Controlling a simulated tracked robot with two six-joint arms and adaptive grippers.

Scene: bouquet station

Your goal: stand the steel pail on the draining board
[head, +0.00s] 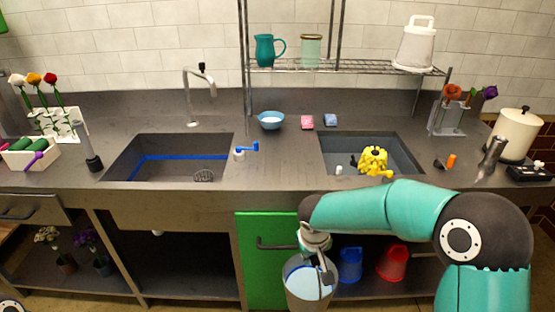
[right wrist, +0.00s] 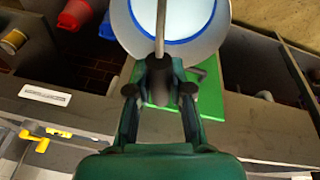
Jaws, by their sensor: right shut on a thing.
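The steel pail (head: 297,291) hangs in front of the counter, below its front edge, near the green cabinet door. Its pale inside with a blue ring shows in the right wrist view (right wrist: 205,45). My right gripper (head: 316,246) is shut on the pail's thin handle; the handle runs between the fingertips in the right wrist view (right wrist: 160,88). The pail looks about upright. I cannot pick out a separate draining board; bare grey counter (head: 280,165) lies between the two sink basins. My left gripper is out of view.
A blue bowl (head: 271,120), pink sponge (head: 307,121) and blue sponge (head: 330,120) sit behind the middle counter. A small blue-handled item (head: 246,149) stands by the left basin. A yellow object (head: 373,161) is at the right basin. Blue (head: 350,265) and red (head: 392,263) pails stand below.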

